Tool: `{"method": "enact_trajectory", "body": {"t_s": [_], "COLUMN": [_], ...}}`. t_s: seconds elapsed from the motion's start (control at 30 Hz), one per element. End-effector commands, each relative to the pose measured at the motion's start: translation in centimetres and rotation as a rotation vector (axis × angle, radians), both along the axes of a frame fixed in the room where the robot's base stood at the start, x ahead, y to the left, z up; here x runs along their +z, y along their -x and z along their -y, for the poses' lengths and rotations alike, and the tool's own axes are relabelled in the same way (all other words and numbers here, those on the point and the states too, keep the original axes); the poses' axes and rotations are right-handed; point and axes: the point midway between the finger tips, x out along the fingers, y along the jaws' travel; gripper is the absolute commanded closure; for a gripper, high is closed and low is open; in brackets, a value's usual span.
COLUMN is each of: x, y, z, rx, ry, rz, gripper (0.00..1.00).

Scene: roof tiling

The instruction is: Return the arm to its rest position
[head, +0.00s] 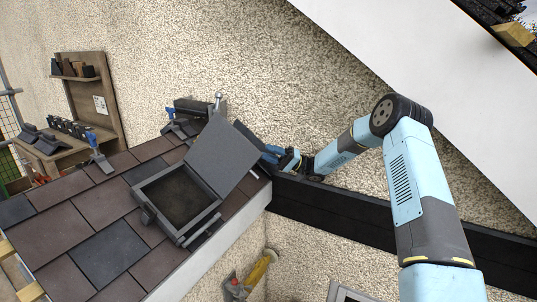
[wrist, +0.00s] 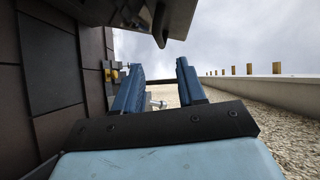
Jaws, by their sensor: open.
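My arm, light blue and grey, reaches in from the lower right in the head view and stretches left along the rough wall. My gripper (head: 276,153) is beside the right edge of the raised lid of the roof hatch, and the lid hides part of it. In the wrist view my gripper (wrist: 158,85) shows two blue fingers standing apart with nothing between them. The grey roof hatch (head: 188,236) stands open on the tiled roof, its lid (head: 222,155) tilted up. I cannot tell whether my gripper touches the lid.
Dark tiles (head: 110,250) cover the roof around the hatch. A dark beam (head: 345,202) runs below my arm along the wall. A white sloping surface (head: 400,50) hangs at upper right. A wooden bench (head: 100,130) stands at left. A blue-handled clamp (head: 95,145) sits on the roof's edge.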

Motion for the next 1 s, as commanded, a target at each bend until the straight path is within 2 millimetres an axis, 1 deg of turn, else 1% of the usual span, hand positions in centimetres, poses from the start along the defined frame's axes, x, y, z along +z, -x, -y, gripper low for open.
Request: {"method": "enact_trajectory", "body": {"t_s": [0.13, 0.27, 0.43, 0.6, 0.77, 0.87, 1.0], "x": [0.4, 1.9, 5.2, 8.6, 11.6, 13.5, 15.9], "y": [-0.1, -0.6, -1.9, -3.1, -3.7, -3.8, -3.4], "z": [-0.2, -0.8, -1.7, -1.8, -0.9, 0.2, 2.0], "rx": [-0.014, -0.087, -0.273, -0.474, -0.653, -0.759, -0.896], "ry": [0.008, 0.049, 0.159, 0.291, 0.426, 0.515, 0.645], "rz": [0.009, 0.048, 0.142, 0.245, 0.336, 0.388, 0.450], "gripper": [0.60, 0.60, 0.60, 0.60, 0.60, 0.60, 0.60]}}
